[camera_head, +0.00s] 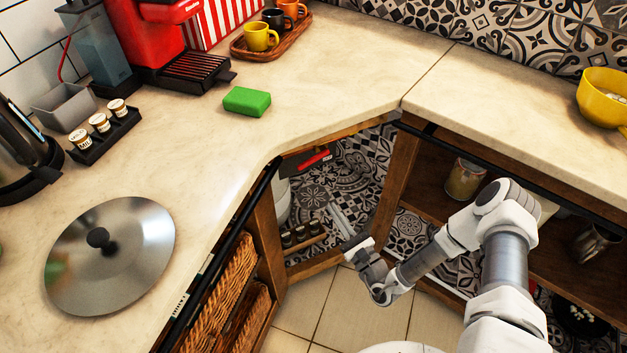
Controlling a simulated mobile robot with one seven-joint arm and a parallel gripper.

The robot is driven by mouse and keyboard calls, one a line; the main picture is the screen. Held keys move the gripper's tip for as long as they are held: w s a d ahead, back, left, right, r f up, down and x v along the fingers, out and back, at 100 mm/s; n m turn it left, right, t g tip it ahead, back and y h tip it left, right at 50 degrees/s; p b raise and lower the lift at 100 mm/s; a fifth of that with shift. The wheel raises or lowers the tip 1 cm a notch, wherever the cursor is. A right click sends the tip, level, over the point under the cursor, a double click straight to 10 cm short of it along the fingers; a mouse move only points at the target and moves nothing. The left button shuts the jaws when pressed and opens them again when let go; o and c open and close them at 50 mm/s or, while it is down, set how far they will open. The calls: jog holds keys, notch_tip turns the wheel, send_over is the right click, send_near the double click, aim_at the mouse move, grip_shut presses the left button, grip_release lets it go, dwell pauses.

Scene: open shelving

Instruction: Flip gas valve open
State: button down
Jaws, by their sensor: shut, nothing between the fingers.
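A red handle-like part (313,160), which looks like the gas valve's lever, shows inside the open corner cabinet, just under the countertop edge. It lies roughly level, slanting slightly up to the right. A pale rounded body (283,197) stands below and left of it, partly hidden by the cabinet frame. I cannot tell how the two connect. My gripper (352,243) is shut and empty at the cabinet's opening. It is lower and to the right of the red part, clearly apart from it.
The wooden cabinet frame (264,225) and countertop edge bound the opening. Small dark jars (300,236) stand on a low rack inside. Wicker baskets (222,300) are at left, shelves with a tin (464,180) at right. Tiled floor (330,315) is free in front.

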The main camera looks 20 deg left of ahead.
aim_at(314, 157)
jog(key=w+a+r+b, duration=0.3)
jog(key=w+a+r, duration=0.2)
jog(key=w+a, duration=0.1)
jog(key=shift+a+r+h, duration=0.3)
jog(key=shift+a+r, duration=0.05)
jog(key=shift+a, duration=0.5)
jog(key=shift+s+a+r+m+t+h+p, duration=0.15)
jog(key=shift+r+m+t+p, duration=0.15)
jog(key=shift+m+p, duration=0.5)
jog(key=shift+s+a+r+m+t+h+p, duration=0.15)
jog(key=shift+r+m+p, duration=0.1)
jog(key=shift+m+p, duration=0.55)
jog(key=shift+s+a+r+m+t+h+p, duration=0.1)
jog(key=shift+r+m+t+p, duration=0.2)
jog(key=shift+m+p, duration=0.5)
jog(key=shift+f, duration=0.1)
